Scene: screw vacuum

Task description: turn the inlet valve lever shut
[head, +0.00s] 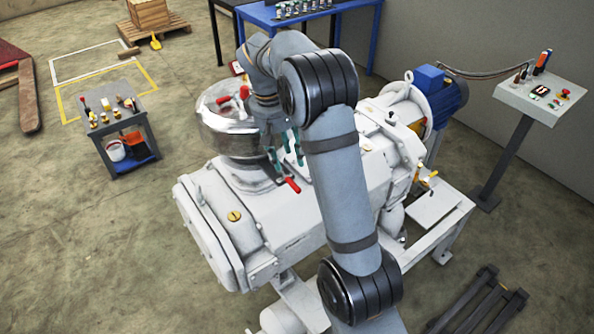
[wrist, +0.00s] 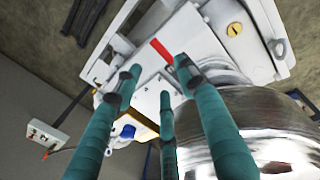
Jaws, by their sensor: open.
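The inlet valve lever looks to be the red handle (head: 293,185) by the base of the shiny steel vessel (head: 207,128), on top of the pale grey pump housing (head: 265,222). My gripper (head: 286,167) has teal fingers and hangs just above and beside this lever. In the wrist view the red lever (wrist: 160,49) shows beyond the spread fingertips of my gripper (wrist: 158,80), roughly between the two outer ones. The fingers are open with nothing between them. Whether any finger touches the lever cannot be told. The lever's pivot is partly hidden.
The vessel (wrist: 265,115) stands close beside my fingers, with more red handles (head: 222,100) on its top. A blue motor (head: 443,88) and a control panel (head: 541,93) are to the right. A tool cart (head: 117,118) stands left on open floor.

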